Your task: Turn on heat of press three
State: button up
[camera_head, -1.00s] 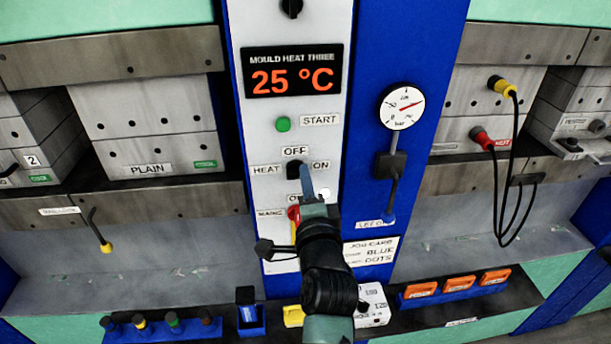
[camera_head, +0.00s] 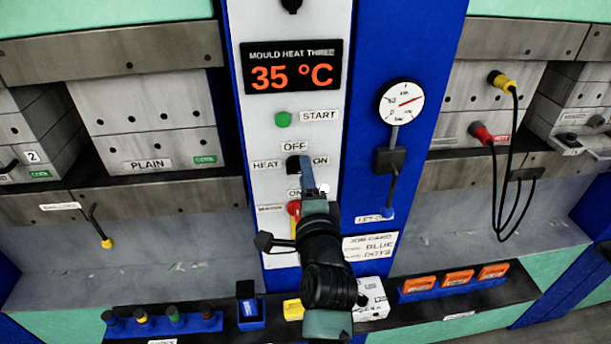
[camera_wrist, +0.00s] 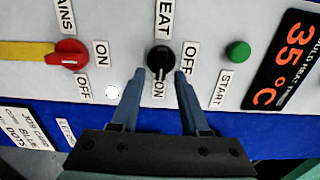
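The black HEAT knob (camera_head: 293,166) is on the white panel of the press marked MOULD HEAT THREE. The wrist view shows the knob (camera_wrist: 160,59) with its ridge pointing to the ON label (camera_wrist: 159,89); the OFF label (camera_wrist: 189,58) is at its right. The display (camera_head: 293,68) reads 35 °C. My gripper (camera_wrist: 159,74) is open, its two blue fingers apart at the lower edge of the knob, one on each side. I cannot tell whether they touch it. In the head view my gripper (camera_head: 305,160) partly covers the knob's surroundings.
The green START button (camera_head: 283,119) is above the knob. The red MAINS switch (camera_wrist: 69,56) with its yellow plate is close beside, partly hidden by my gripper in the head view. A lever (camera_head: 391,182) under the pressure gauge (camera_head: 401,101) is to the right.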

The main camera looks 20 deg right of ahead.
jog(key=b+v, duration=0.3)
jog(key=v, duration=1)
jog(key=shift+b, duration=0.3)
jog(key=shift+r, duration=0.1)
jog(key=a+r+n+t+y, duration=0.1)
jog(key=a+r+n+t, duration=0.3)
jog(key=r, duration=0.7)
jog(key=a+r+n+t+y, duration=0.1)
jog(key=a+r+n+t, duration=0.1)
jog(key=a+r+n, duration=0.7)
jog(key=s+a+r+n+t+y, duration=0.1)
jog(key=s+a+r+n+t, duration=0.1)
jog(key=r, duration=0.6)
jog(key=s+a+r+n+t+y+b, duration=0.1)
jog(key=s+r+n+t+y, duration=0.1)
jog(key=s+r+n, duration=0.3)
notch_tip(320, 180, up, 4)
jog(key=shift+s+a+f+n, duration=0.2)
jog(key=shift+a+n, duration=0.15)
jog(key=shift+n, duration=0.35)
